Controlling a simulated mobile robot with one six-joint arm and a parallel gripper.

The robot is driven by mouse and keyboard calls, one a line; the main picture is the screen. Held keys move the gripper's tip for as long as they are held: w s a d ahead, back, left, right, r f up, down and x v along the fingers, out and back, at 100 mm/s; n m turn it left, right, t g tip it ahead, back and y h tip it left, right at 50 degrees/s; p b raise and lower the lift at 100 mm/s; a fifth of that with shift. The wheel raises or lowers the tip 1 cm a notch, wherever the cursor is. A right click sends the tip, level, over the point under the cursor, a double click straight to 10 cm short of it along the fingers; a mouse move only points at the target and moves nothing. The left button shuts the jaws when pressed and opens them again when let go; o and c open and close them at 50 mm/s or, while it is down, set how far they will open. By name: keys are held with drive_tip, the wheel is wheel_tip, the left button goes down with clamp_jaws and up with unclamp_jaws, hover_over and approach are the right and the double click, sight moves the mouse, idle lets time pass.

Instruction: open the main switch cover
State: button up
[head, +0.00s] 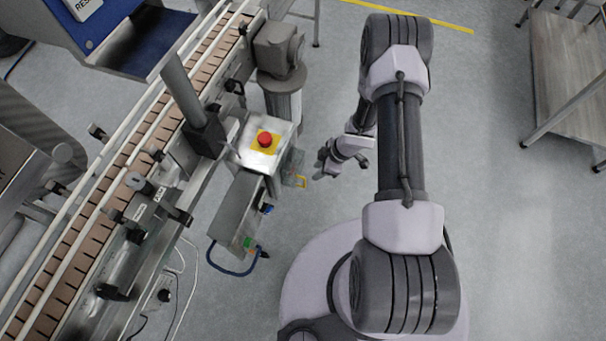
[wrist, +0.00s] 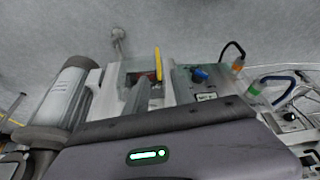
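The main switch cover (head: 293,168) looks like a small clear box with a yellow handle (head: 301,181) on the right side of the steel control box (head: 265,145). In the wrist view the yellow handle (wrist: 158,64) stands upright near the picture's middle, with a small red part beside it. The cover looks shut, though its clear walls are hard to make out. My gripper (head: 338,167) is to the right of the cover, apart from it, with its fingers spread and nothing between them. The dark gripper body fills the bottom of the wrist view.
A red emergency button (head: 265,139) sits on top of the control box. A blue knob (wrist: 199,74) and cables are to the right of the cover in the wrist view. The conveyor (head: 130,155) runs along the left.

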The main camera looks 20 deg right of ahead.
sight(304, 186)
drive_tip(key=b+x, duration=0.4)
drive_tip(key=x, duration=0.8)
drive_tip(key=shift+w+f, duration=0.2)
drive_tip(key=shift+w, duration=0.05)
drive_tip(key=shift+c, duration=0.4)
clamp_jaws()
drive_tip(key=shift+s, duration=0.1)
